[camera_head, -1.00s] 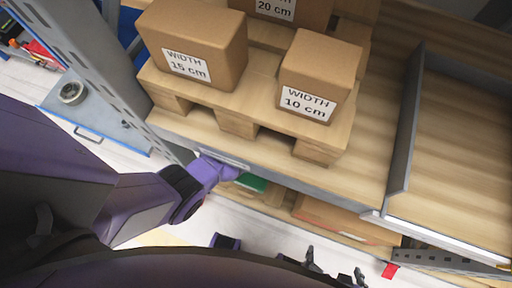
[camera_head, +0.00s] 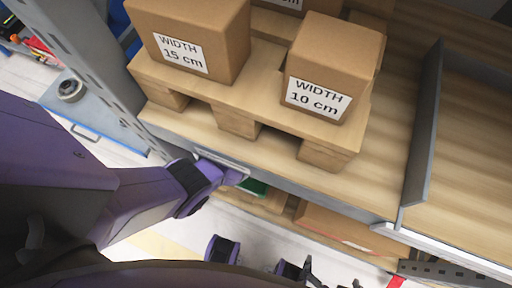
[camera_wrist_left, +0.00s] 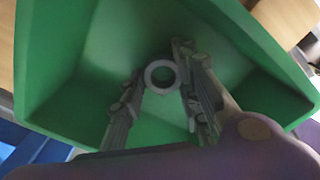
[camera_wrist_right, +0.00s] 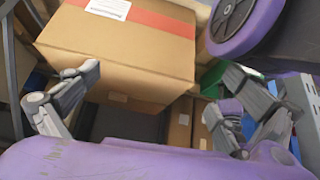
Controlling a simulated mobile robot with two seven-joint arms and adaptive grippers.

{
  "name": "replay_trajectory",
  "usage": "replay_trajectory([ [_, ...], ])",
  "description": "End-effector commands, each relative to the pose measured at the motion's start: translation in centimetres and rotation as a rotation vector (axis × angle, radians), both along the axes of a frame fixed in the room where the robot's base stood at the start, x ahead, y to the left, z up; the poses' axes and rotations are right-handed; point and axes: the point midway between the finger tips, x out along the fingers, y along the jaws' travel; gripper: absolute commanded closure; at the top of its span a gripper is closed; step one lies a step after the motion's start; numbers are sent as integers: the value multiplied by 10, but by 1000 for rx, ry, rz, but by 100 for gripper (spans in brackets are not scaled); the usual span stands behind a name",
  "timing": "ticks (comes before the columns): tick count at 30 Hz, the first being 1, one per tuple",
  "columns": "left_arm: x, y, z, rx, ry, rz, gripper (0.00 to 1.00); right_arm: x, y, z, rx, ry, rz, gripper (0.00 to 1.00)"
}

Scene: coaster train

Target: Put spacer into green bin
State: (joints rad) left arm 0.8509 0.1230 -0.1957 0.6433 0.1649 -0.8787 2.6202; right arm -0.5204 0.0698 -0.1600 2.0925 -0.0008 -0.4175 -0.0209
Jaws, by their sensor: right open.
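The spacer (camera_wrist_left: 160,74) is a small grey ring. In the left wrist view it sits between the fingertips of my left gripper (camera_wrist_left: 160,70), which are close together on either side of it. The green bin (camera_wrist_left: 55,55) surrounds the fingers in that view, with its walls around them; the height above its floor is hard to judge. In the head view a green patch (camera_head: 252,187) shows below the shelf edge, and the left fingers are hidden there. My right gripper (camera_head: 333,283) is at the bottom edge; in the right wrist view its fingers (camera_wrist_right: 160,85) are wide apart and empty.
A pallet (camera_head: 238,120) on the wooden shelf holds cardboard boxes labelled 15 cm (camera_head: 190,40) and 10 cm (camera_head: 330,65). A grey upright (camera_head: 88,60) stands at left, a divider (camera_head: 424,130) at right. A large carton (camera_wrist_right: 120,50) stands close to my right gripper.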

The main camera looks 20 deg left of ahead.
Motion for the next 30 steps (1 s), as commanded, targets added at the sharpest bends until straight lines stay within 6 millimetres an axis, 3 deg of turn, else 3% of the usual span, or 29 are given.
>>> replay_trajectory([
  [3,0,0,1,0,0,0,55,-2,0,-1,0,3,-1,0],
  [13,1,0,5,0,-1,-1,55,-2,0,1,-1,5,-1,0],
  [24,2,-1,66,-3,-6,0,55,11,-2,38,-5,-34,0,0],
  [30,1,0,80,0,-1,0,55,10,-4,43,-8,-36,-3,0],
])
